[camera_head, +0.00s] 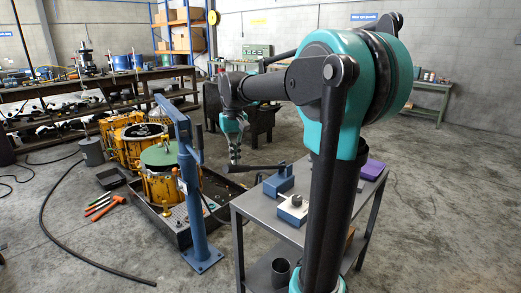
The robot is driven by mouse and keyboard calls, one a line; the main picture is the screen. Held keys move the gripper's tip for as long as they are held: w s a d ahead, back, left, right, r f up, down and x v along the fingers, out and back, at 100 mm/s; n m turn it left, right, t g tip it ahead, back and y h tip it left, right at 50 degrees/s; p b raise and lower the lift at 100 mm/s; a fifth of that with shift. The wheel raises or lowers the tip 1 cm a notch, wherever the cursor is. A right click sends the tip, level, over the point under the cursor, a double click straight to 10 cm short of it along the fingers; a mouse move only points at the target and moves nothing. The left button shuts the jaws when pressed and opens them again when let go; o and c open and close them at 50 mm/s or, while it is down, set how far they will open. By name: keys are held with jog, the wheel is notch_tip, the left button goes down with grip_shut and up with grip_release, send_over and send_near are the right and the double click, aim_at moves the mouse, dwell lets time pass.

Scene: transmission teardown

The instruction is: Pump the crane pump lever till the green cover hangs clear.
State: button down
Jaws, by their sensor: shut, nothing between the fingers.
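The green cover (161,154) is a round disc at the top of a yellow housing (160,187), left of the blue crane post (189,185). From this angle I cannot tell whether there is a gap beneath it. The pump lever (256,168) looks like a dark, nearly level bar reaching left from a blue pump block (280,181) on the grey bench. My gripper (236,159) is shut and empty, pointing down just above the lever's left end. I cannot tell whether it touches the lever.
The grey bench (262,207) also carries a second blue block (292,209) and a purple item (372,170). A dark tray (178,229) lies under the housing. Hand tools (104,207) and a black hose (62,240) lie on the floor. The right floor is clear.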

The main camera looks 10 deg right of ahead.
notch_tip(320, 180, down, 11)
jog(key=s+a, duration=0.1)
jog(key=a, duration=0.1)
jog(key=shift+s+a, duration=0.25)
jog(key=shift+s, duration=0.05)
jog(key=shift+r, duration=0.15)
jog(key=r, duration=0.3)
jog(key=w+d+r, duration=0.1)
jog(key=r, duration=0.2)
jog(key=d+r, duration=0.1)
jog(key=r, duration=0.2)
jog(key=shift+w+r, duration=0.2)
jog(key=shift+r, duration=0.1)
jog(key=w+d+r, duration=0.2)
jog(key=d+r, duration=0.1)
jog(key=r, duration=0.6)
jog(key=shift+w+d, duration=0.25)
jog(key=shift+d, duration=0.15)
